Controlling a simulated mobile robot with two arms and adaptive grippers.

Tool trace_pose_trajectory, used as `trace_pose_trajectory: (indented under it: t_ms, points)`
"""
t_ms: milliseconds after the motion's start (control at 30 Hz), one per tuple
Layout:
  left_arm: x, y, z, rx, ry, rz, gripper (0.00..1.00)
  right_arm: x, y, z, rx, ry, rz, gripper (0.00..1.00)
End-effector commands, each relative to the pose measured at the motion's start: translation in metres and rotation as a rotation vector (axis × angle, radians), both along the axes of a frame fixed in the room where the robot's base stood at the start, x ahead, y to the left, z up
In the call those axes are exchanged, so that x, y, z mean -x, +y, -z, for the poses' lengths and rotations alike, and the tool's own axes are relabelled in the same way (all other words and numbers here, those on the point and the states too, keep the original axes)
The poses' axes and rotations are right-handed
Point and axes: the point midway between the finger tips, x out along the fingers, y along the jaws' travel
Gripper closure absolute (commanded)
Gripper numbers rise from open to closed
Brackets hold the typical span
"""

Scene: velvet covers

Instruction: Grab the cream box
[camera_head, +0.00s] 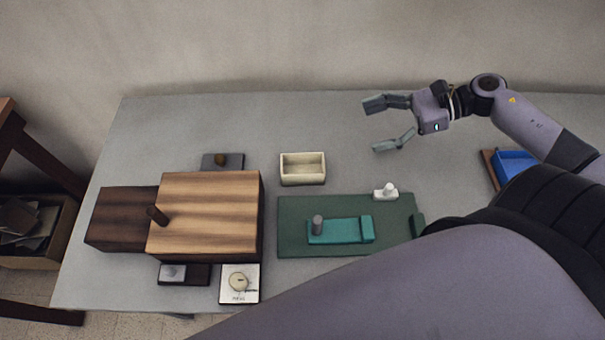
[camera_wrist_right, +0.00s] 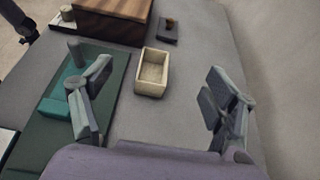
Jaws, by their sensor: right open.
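The cream box (camera_head: 303,181) is a small open-topped box on the grey table, left of my right gripper in the head view. It looks empty. My right gripper (camera_head: 383,125) is open and empty, its fingers pointing left towards the box with a clear gap between them and it. In the right wrist view the cream box (camera_wrist_right: 150,88) stands ahead, between the two spread fingers (camera_wrist_right: 157,97) in the picture and beyond them. My left gripper does not show in the head view. A dark piece at the upper left of the wrist view is unclear.
A wooden box (camera_head: 205,205) with a dark side part stands left of the cream box. A green mat (camera_head: 290,240) with a teal block (camera_head: 338,231) and a white knobbed piece (camera_head: 386,192) lies in front. A blue tray (camera_head: 512,166) is at right.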

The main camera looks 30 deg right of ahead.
Motion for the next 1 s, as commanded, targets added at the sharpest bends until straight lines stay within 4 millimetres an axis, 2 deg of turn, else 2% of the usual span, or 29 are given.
trace_pose_trajectory:
  t_ms: [33, 100, 200, 300, 467, 1000]
  points:
    - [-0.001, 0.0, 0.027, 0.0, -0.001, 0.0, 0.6, 0.0, 0.0, 0.027, 0.0, 0.001, 0.0, 0.2]
    - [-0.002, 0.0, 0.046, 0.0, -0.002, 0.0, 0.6, 0.0, 0.0, 0.047, 0.0, 0.0, 0.0, 0.2]
    - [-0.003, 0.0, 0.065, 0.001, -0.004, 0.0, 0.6, 0.0, 0.0, 0.066, 0.0, 0.0, 0.0, 0.2]
    - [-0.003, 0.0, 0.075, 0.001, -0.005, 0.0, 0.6, 0.0, 0.0, 0.075, 0.0, 0.0, 0.0, 0.2]
    - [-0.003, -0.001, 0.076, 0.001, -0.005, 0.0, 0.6, -0.004, 0.007, 0.08, -0.001, -0.001, 0.0, 0.2]
    - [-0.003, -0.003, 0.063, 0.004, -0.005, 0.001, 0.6, -0.043, 0.091, 0.116, -0.003, -0.002, 0.002, 0.2]
